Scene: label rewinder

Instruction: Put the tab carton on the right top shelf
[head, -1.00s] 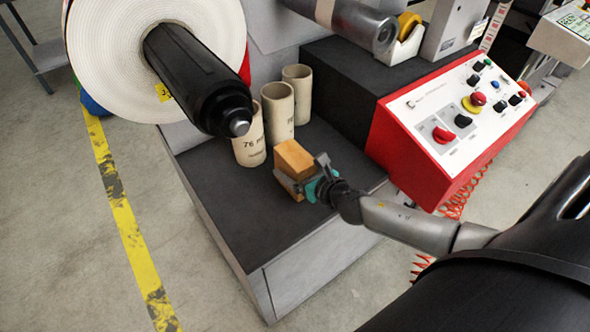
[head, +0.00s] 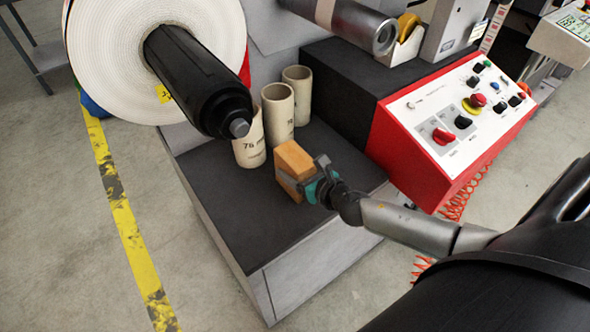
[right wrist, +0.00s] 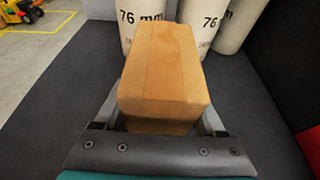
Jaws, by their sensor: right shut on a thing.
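The tab carton (head: 290,158) is a small brown box over the dark top of the machine's low deck, in front of the cardboard cores. My right gripper (head: 305,183) is shut on the carton from its near right side. In the right wrist view the carton (right wrist: 165,75) sits between the two fingers of the gripper (right wrist: 163,122). Whether the carton touches the deck is hard to tell. My left gripper is out of view. I cannot identify the right top shelf in these views.
Several cores (head: 279,115) marked 76 mm stand behind the carton. A black spindle (head: 195,80) with a white label roll (head: 120,60) overhangs the deck at left. A red control box (head: 440,140) stands to the right. The deck's front left (head: 235,220) is clear.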

